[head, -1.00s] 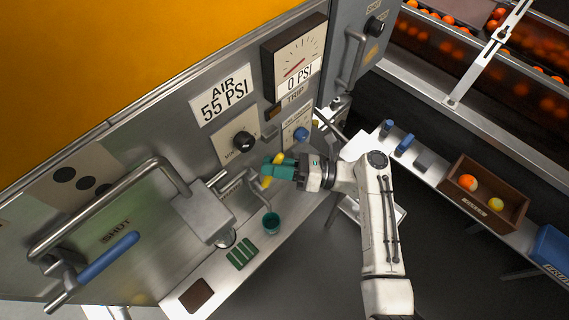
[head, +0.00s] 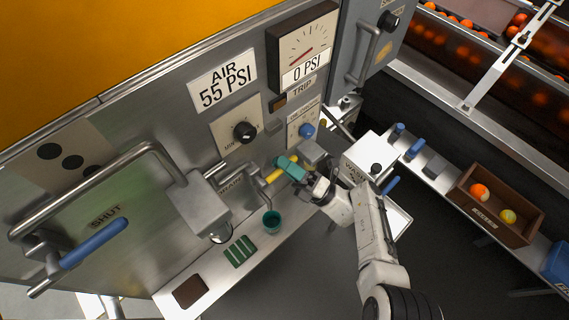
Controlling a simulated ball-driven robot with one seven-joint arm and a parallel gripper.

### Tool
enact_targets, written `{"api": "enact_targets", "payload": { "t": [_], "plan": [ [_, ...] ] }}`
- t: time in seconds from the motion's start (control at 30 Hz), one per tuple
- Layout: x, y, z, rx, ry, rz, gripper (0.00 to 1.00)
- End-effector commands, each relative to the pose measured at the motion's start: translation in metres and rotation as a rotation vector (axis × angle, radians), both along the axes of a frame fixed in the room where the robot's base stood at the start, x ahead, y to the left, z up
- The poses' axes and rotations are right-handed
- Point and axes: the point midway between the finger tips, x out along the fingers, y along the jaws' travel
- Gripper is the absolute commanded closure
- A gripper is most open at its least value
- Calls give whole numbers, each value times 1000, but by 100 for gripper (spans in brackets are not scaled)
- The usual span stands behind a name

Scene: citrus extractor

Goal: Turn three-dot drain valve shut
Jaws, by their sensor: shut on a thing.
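The drain valve has a yellow lever (head: 276,176) on a grey pipe, beside a partly hidden label reading DRAIN (head: 232,184) on the machine's steel front. The lever points right and slightly up in the head view. My gripper (head: 292,168), with teal finger pads, is shut on the yellow lever near its outer end. The pads and wrist hide the lever's tip. A plate with three black dots (head: 69,165) is at the left of the machine front.
A black dial (head: 244,132) sits above the valve. A wooden crate (head: 510,224) with fruit stands on the right bench.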

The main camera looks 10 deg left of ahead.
Motion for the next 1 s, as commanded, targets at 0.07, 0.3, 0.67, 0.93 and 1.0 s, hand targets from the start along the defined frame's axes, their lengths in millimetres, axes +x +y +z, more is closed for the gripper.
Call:
{"api": "enact_targets", "payload": {
  "t": [0.07, 0.3, 0.67, 0.93, 1.0],
  "plan": [
    [1, -1, -3, 18, 25, -3, 100],
    [1, -1, -6, 48, 64, -3, 100],
    [1, -1, -7, 52, 72, -5, 100],
    [1, -1, -7, 52, 70, -3, 57],
    [0, -1, -7, 51, 70, -2, 55]
  ]
}}
